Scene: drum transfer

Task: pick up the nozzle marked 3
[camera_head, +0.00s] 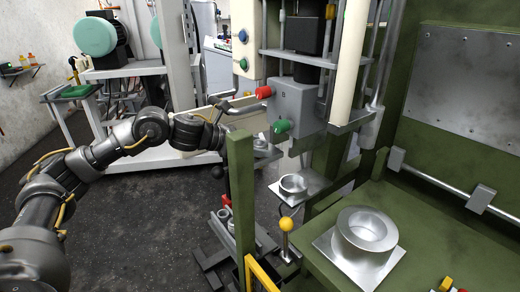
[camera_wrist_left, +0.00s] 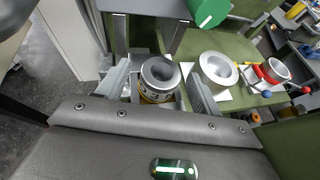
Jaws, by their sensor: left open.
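My left gripper (camera_head: 243,110) reaches in from the left, beside the grey machine head. In the left wrist view its two fingers (camera_wrist_left: 160,82) are spread open. A silver ring-shaped nozzle (camera_wrist_left: 160,73) shows between the fingers in that view; I cannot tell whether they touch it. In the head view a small silver ring (camera_head: 292,184) sits on a square plate below the machine head. A larger flanged silver nozzle (camera_head: 366,234) stands on a square plate on the green bench; a similar one shows in the wrist view (camera_wrist_left: 219,69).
The green bench (camera_head: 440,235) fills the right side. A green post (camera_head: 240,190) and a yellow-knobbed lever (camera_head: 286,226) stand in front of the machine. Red (camera_head: 263,92) and green (camera_head: 281,127) knobs stick out near the gripper. The dark floor (camera_head: 130,230) at left is clear.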

